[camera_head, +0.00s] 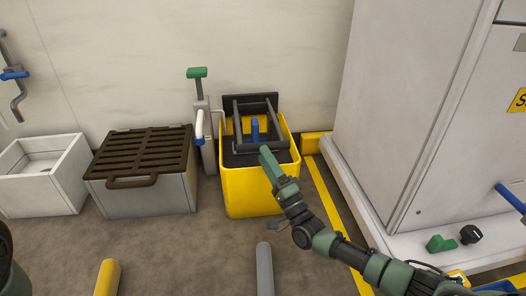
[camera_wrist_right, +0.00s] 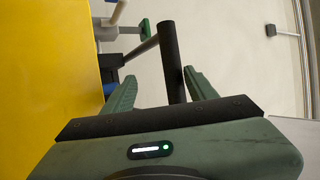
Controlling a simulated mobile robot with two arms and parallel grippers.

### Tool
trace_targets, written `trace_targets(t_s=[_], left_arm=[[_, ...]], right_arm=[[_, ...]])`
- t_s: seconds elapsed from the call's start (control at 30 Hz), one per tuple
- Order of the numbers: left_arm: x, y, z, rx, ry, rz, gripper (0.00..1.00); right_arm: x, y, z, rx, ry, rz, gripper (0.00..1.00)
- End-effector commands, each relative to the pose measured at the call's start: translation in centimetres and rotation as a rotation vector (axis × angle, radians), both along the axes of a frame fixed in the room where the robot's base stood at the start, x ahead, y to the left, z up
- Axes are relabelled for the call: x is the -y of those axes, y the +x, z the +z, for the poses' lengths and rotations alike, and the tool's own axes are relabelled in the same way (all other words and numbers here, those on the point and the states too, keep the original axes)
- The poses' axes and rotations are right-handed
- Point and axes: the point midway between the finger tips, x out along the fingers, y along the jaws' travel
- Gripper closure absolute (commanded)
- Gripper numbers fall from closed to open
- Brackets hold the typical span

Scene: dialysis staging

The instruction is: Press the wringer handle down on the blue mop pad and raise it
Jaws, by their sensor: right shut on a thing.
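The yellow mop bucket (camera_head: 250,190) stands on the floor against the wall. The wringer handle (camera_head: 248,148), a dark bar on two side arms, lies low across the front of the bucket's top. The blue mop pad (camera_head: 254,129) shows between those arms; only a bit of blue shows in the wrist view (camera_wrist_right: 109,84). My right gripper (camera_head: 265,153) is at the handle's crossbar, at the bucket's front rim. My left gripper is out of view.
A green-topped post (camera_head: 197,73) with a white-and-blue lever stands close left of the bucket. Further left are a brown-grated box (camera_head: 145,160) and an open white bin (camera_head: 45,180). A large grey cabinet (camera_head: 405,100) stands right. Yellow and grey posts (camera_head: 264,270) rise in front.

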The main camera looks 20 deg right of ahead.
Motion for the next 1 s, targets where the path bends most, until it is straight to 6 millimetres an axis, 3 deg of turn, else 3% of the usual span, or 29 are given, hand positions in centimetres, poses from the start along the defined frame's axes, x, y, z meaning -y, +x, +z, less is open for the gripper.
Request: trace_targets(t_s=[0.1,0.33,1.0], left_arm=[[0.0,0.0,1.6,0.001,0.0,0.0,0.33],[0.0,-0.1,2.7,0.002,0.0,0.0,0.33],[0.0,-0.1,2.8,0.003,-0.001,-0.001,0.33]], right_arm=[[0.5,-2.0,-1.6,-0.023,-0.004,-0.001,0.55],[0.9,-4.6,-2.8,-0.01,-0.001,0.0,0.55],[1.0,-5.0,-2.9,-0.001,0.0,0.001,0.55]])
